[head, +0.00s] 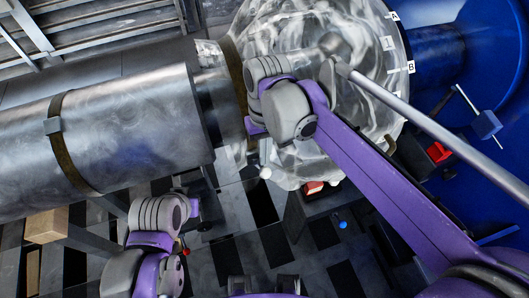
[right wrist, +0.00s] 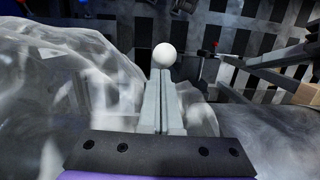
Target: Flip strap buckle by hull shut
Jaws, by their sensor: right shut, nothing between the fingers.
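A dark strap (head: 235,80) circles the narrow end of the metal cylinder beside the film-wrapped, cloudy hull (head: 380,65). I cannot make out its buckle; my right arm covers part of that area. A white ball (right wrist: 164,55) shows just past the fingertips of my right gripper (right wrist: 162,76) in the right wrist view. It also shows in the head view (head: 265,172) at the hull's lower left edge. I cannot tell what it is fixed to, or whether the fingers touch it. My right gripper is shut and empty. My left gripper (head: 198,212) is low at the left, its fingers unclear.
A grey rod (head: 430,130) crosses at the right. A red block (head: 439,152) lies by a blue drum (head: 475,70). The checkered floor (head: 230,220) shows below.

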